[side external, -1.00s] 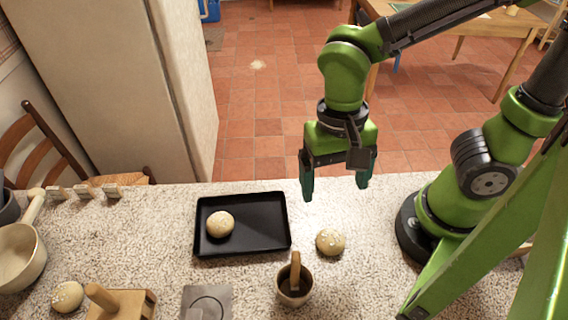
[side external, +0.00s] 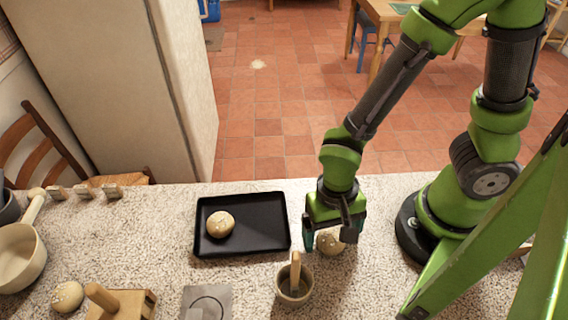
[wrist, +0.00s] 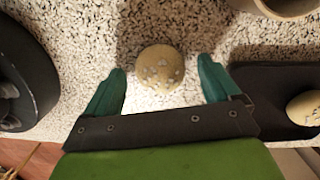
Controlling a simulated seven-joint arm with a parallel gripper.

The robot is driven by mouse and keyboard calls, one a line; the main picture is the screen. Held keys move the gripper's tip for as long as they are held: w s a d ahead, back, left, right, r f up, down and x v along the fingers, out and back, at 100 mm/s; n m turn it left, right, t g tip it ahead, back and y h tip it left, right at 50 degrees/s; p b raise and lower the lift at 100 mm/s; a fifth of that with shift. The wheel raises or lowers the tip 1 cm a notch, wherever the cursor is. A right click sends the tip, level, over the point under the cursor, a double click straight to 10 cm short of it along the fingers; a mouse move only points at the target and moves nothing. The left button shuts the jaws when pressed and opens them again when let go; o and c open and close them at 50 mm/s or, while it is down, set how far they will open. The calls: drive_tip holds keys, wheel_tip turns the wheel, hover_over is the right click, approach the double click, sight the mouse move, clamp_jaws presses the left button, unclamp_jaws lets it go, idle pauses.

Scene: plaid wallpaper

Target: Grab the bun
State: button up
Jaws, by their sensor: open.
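A round pale bun (side external: 330,243) with light flecks on top sits on the speckled counter, to the right of the black tray. In the wrist view the bun (wrist: 160,68) lies centred just beyond the gap between the fingertips. My gripper (side external: 335,240) is low over this bun, partly hiding it in the side view. Its two teal fingers (wrist: 164,75) are apart with nothing held between them. A second bun (side external: 220,224) rests in the black tray (side external: 262,246). A third bun (side external: 67,297) sits at the counter's front left.
A cup with a wooden handle in it (side external: 294,290) stands close in front of the bun. A wooden block with a peg (side external: 122,304), a grey plate (side external: 206,304) and a saucepan (side external: 20,258) are further left.

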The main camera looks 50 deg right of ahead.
drive_tip(key=shift+f, duration=0.25)
drive_tip(key=shift+c, duration=0.4)
drive_tip(key=c, duration=1.1)
drive_tip(key=shift+o, duration=0.2)
drive_tip(key=shift+r, duration=0.15)
